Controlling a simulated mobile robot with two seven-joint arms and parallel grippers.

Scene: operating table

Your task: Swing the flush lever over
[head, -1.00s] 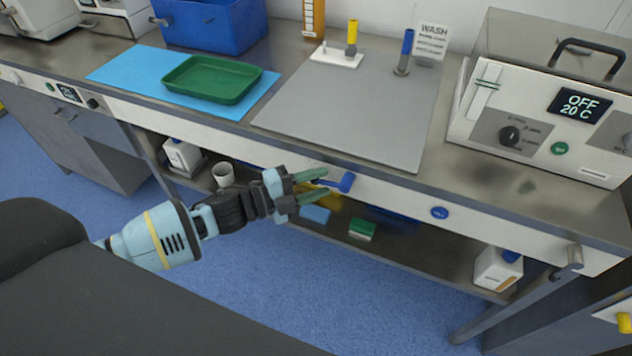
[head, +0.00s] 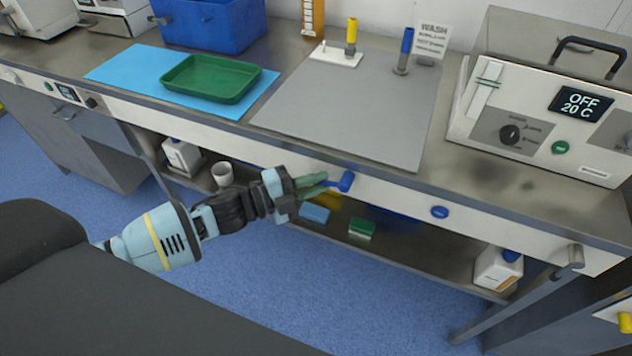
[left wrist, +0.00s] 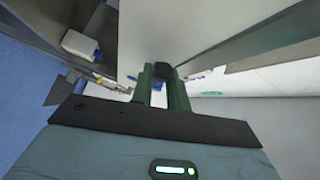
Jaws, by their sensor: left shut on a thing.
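The blue flush lever (head: 346,181) sticks out from the white front panel below the counter's edge, with its arm pointing left. My left gripper (head: 318,186) reaches it from the left, its green fingers closed together on the lever's arm. The fingers hide part of that arm. In the left wrist view, the two green fingers (left wrist: 160,88) stand close together near the panel, with a dark round end between their tips. My right gripper is not in view.
A round blue knob (head: 439,212) sits further right on the panel. Below is a shelf with a white cup (head: 222,174), a green-topped sponge (head: 362,228) and a white bottle (head: 497,268). A green tray (head: 212,80) lies on the counter above.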

